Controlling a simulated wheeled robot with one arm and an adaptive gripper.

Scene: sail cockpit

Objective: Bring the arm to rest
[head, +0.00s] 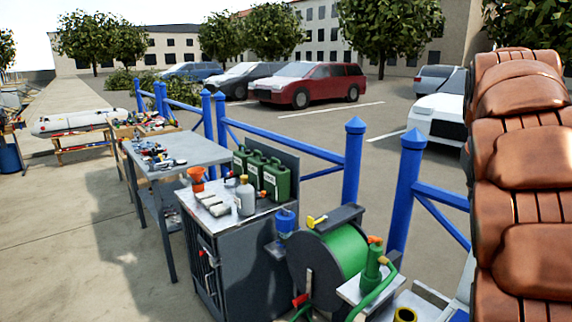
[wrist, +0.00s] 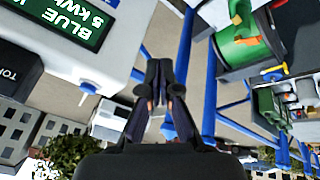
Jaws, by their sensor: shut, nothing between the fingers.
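My gripper (wrist: 160,88) shows in the wrist view, which is upside down. Its two dark fingers lie together at the tips, with nothing between them. It points toward open pavement and blue railings and touches nothing that I can see. The gripper does not show in the head view, and the right side of that view is blocked.
A green hose reel (head: 344,250) stands beside a grey cabinet (head: 240,245) with green cans (head: 262,172). A grey table (head: 180,150) is behind. Blue railings (head: 352,160) border the car park. A white box with a green sign (wrist: 70,20) is near my gripper. Pavement at left is free.

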